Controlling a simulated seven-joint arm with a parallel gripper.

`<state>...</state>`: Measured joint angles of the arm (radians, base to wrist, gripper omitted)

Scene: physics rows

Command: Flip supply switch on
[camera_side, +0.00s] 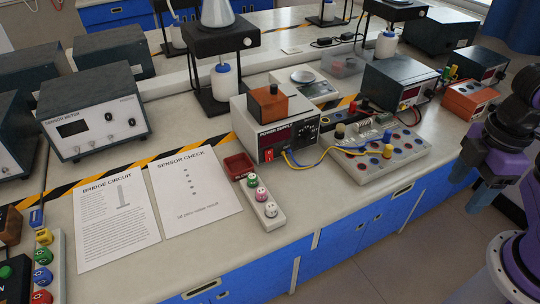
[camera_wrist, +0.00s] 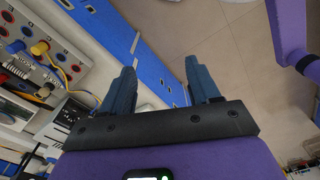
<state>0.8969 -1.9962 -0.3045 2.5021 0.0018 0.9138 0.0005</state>
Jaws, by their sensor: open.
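The power supply (camera_side: 268,138) is a white and dark box on the bench in the middle of the side view. Its red supply switch (camera_side: 268,154) is at the lower left of its front face; whether it is on or off is too small to tell. An orange-brown block with a black knob (camera_side: 267,103) sits on top. My gripper (camera_side: 487,190) hangs at the right of the side view, off the bench edge and well apart from the supply. In the wrist view my gripper (camera_wrist: 162,85) has its two blue fingers spread, with nothing between them but floor and blue cabinet behind.
A white terminal board (camera_side: 380,160) with blue and yellow leads stands right of the supply. A red tray (camera_side: 238,166) and a strip of coloured knobs (camera_side: 262,202) lie in front. Printed sheets (camera_side: 195,190) lie left. The sensor meter (camera_side: 92,115) stands further left. Floor beside the bench is clear.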

